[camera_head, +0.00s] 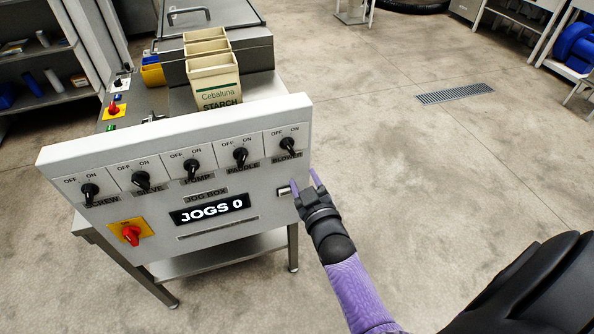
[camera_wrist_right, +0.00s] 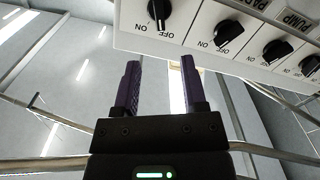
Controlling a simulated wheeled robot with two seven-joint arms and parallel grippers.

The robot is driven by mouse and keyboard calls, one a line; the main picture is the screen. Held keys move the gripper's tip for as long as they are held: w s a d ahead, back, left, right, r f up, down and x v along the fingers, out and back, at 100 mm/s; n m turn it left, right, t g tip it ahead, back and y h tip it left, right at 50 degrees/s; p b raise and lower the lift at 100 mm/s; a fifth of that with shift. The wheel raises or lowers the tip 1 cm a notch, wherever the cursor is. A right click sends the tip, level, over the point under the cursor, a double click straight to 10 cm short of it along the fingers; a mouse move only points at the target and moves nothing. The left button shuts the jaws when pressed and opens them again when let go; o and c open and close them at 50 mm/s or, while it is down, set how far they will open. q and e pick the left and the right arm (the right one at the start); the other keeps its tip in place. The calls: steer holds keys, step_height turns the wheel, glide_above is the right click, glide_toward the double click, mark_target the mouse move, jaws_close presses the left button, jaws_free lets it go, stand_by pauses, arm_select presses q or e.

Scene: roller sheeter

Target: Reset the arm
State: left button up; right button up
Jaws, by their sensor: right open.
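My right gripper (camera_head: 307,182) is at the right end of the white control panel (camera_head: 75,158), below the BLOWER knob (camera_head: 288,145) and beside a small switch or slot (camera_head: 284,191). Whether a finger touches the panel I cannot tell. In the right wrist view, the two purple fingers of the right gripper (camera_wrist_right: 160,68) stand apart with nothing between them. The purple forearm runs down toward the bottom right in the head view. My left gripper is not in view.
The panel sits on a metal stand (camera_head: 225,250). The floor right of it is open, with a drain grate (camera_head: 455,93).

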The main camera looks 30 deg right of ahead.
steer(key=s+a+f+g+y+b, duration=0.1)
steer(key=s+a+f+g, duration=0.15)
steer(key=s+f, duration=0.45)
steer(key=s+a+f+g+y+b, duration=0.15)
steer(key=s+f+g, duration=0.25)
steer(key=f, duration=0.7)
steer(key=s+a+f+g+y+b, duration=0.1)
steer(key=s+a+f+g, duration=0.3)
steer(key=f, duration=0.5)
steer(key=s+f+g+b, duration=0.1)
steer(key=s+f+g, duration=0.2)
steer(key=s, duration=0.9)
steer(key=s+f+g+b, duration=0.1)
steer(key=s+f+g, duration=0.2)
steer(key=s+f, duration=0.3)
steer(key=s, duration=0.5)
steer(key=shift+s+d, duration=0.35)
steer(key=shift+d, duration=0.05)
steer(key=shift+w+f+g, duration=0.1)
steer(key=shift+g, duration=0.15)
